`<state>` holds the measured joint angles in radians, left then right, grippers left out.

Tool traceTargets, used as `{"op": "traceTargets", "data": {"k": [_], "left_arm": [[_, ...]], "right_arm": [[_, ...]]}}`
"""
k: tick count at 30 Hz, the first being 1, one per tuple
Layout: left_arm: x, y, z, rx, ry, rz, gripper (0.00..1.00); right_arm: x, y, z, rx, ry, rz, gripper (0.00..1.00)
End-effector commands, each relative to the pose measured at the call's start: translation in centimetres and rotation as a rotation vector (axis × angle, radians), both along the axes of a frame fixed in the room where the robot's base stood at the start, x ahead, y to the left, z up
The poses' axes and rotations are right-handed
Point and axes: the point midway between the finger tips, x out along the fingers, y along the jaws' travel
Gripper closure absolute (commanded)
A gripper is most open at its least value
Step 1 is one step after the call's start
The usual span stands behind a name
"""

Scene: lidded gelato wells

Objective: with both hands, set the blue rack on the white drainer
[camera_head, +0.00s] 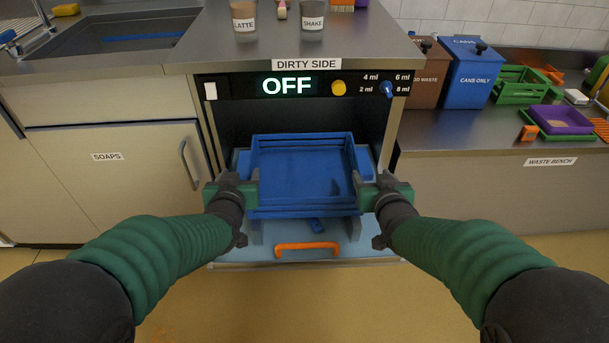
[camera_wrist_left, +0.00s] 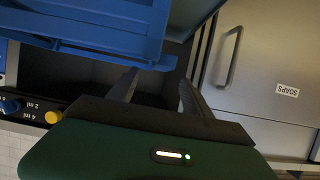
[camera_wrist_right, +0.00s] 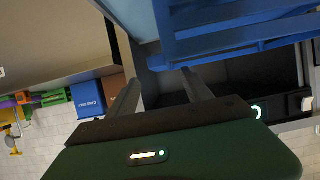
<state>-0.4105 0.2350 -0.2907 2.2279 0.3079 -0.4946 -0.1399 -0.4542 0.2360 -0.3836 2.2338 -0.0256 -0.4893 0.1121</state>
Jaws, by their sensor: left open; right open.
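The blue rack (camera_head: 302,170) sits in the open front of the machine under the counter, over a light-blue pulled-out door or shelf. It also shows in the left wrist view (camera_wrist_left: 110,25) and in the right wrist view (camera_wrist_right: 230,30). My left gripper (camera_head: 250,188) is open at the rack's left side. My right gripper (camera_head: 362,190) is open at the rack's right side. In the wrist views the fingers of both grippers are apart, with the rack's edge close by; I cannot tell whether they touch it. I cannot make out the white drainer in these views.
The machine's panel reads OFF (camera_head: 287,86). An orange handle (camera_head: 307,247) is at the front of the pulled-out door. LATTE (camera_head: 244,16) and SHAKE (camera_head: 312,14) cups stand on the counter above. A sink (camera_head: 135,33) is at left; bins and a purple tray (camera_head: 558,119) are at right.

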Motion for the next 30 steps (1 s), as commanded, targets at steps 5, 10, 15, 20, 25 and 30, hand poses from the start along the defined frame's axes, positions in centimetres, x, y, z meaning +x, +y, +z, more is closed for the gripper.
{"op": "traceTargets", "data": {"k": [5,10,15,20,25,30], "left_arm": [[3.3,0.3,-1.5,0.002,0.001,0.001,0.42],[5.8,0.4,-2.4,0.001,0.000,0.001,0.42],[6.9,0.4,-2.8,-0.001,-0.001,0.000,0.42],[7.0,0.4,-2.9,-0.001,-0.001,0.000,0.42],[6.9,0.4,-2.9,-0.001,-0.001,0.000,0.50],[6.9,0.4,-2.9,-0.001,-0.001,0.000,0.72]], "right_arm": [[3.3,0.2,-1.5,-0.003,0.001,0.000,0.42],[5.8,0.3,-2.4,-0.001,-0.001,-0.001,0.42],[6.9,0.4,-2.8,0.000,-0.002,0.001,0.42],[7.0,0.4,-2.8,0.000,-0.002,0.001,0.42],[7.0,0.4,-2.8,0.000,-0.002,0.001,0.50],[6.9,0.4,-2.8,0.000,-0.002,0.001,0.72]]}}
